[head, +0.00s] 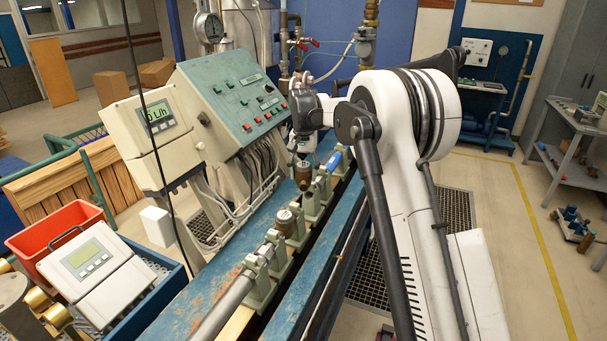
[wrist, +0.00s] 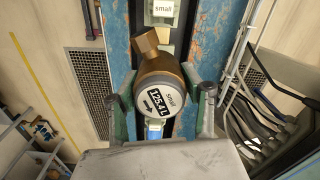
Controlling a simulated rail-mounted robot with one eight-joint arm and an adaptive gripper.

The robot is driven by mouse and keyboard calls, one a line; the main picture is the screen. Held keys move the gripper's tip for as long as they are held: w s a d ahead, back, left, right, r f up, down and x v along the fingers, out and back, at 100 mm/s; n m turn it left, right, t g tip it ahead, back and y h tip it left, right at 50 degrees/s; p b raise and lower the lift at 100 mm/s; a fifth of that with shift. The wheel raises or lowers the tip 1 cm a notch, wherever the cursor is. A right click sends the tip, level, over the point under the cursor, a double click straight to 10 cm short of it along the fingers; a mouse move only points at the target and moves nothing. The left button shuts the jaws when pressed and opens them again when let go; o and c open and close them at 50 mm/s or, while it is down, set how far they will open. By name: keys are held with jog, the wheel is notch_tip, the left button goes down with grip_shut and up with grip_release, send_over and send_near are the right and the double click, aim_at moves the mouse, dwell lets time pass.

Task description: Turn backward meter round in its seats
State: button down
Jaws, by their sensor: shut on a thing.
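A small brass water meter (head: 303,174) is in my gripper. In the wrist view this meter (wrist: 163,82) has a round white face reading "small" and "125.4 L", with a black arrow. Its brass pipe end points up and left, at an angle to the bench rail. My gripper (wrist: 163,105) is shut on the meter, one finger on each side; in the head view my gripper (head: 301,152) is above the bench. The meter appears raised above the green seats (head: 313,204). A second brass meter (head: 287,222) sits in the nearer seats.
The blue bench (head: 190,312) runs from front left to back right. A control console (head: 235,100) with hoses stands close on the left. A display box (head: 95,262) and a red bin (head: 55,238) are at front left.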

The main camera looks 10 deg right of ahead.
jog(key=m, duration=0.4)
jog(key=shift+m, duration=0.4)
jog(key=shift+f+b, duration=1.15)
jog(key=shift+f, duration=1.75)
jog(key=shift+f+b, duration=0.5)
jog(key=shift+b, duration=0.2)
jog(key=shift+f+b, duration=0.75)
jog(key=shift+f, duration=0.45)
jog(key=shift+f+b, duration=0.3)
jog(key=shift+f, duration=0.05)
jog(key=c, duration=0.9)
grip_release()
